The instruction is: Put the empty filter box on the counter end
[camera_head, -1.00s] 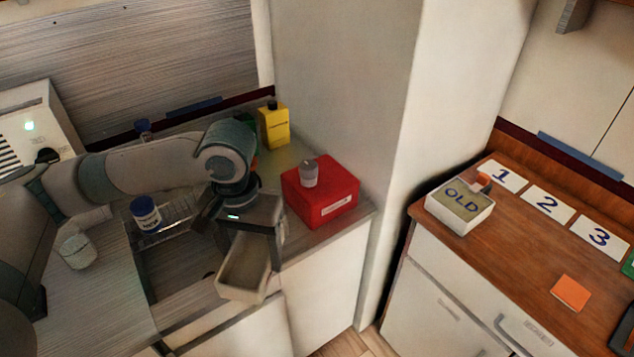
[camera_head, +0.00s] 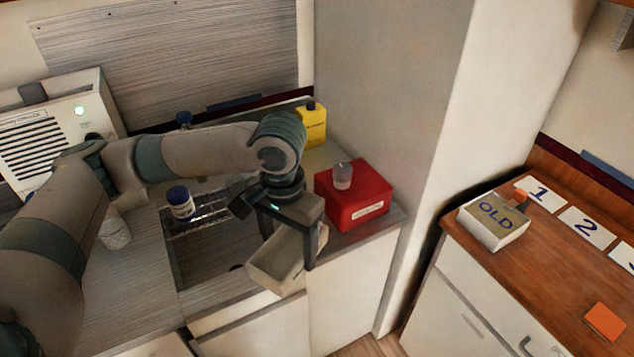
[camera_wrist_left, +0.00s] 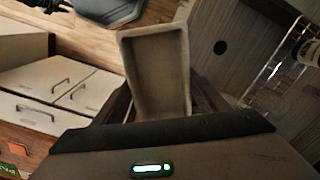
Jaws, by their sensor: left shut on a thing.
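The empty filter box (camera_head: 277,265) is a pale, open-topped rectangular box. My left gripper (camera_head: 290,245) is shut on it and holds it tilted, in front of the counter's front edge and the sink. In the left wrist view the box (camera_wrist_left: 158,75) shows its bare inside, between the fingers of my left gripper (camera_wrist_left: 160,108). The grey counter (camera_head: 140,290) runs along the left, with its right end by a red box (camera_head: 350,207). My right gripper is not in view.
A clear cup stands on the red box. A yellow bottle (camera_head: 312,127) stands behind it. A white-and-blue jar (camera_head: 181,203) is by the sink rack. Past a tall partition, a wooden counter (camera_head: 540,270) holds an OLD box (camera_head: 492,222), numbered cards and an orange block (camera_head: 605,322).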

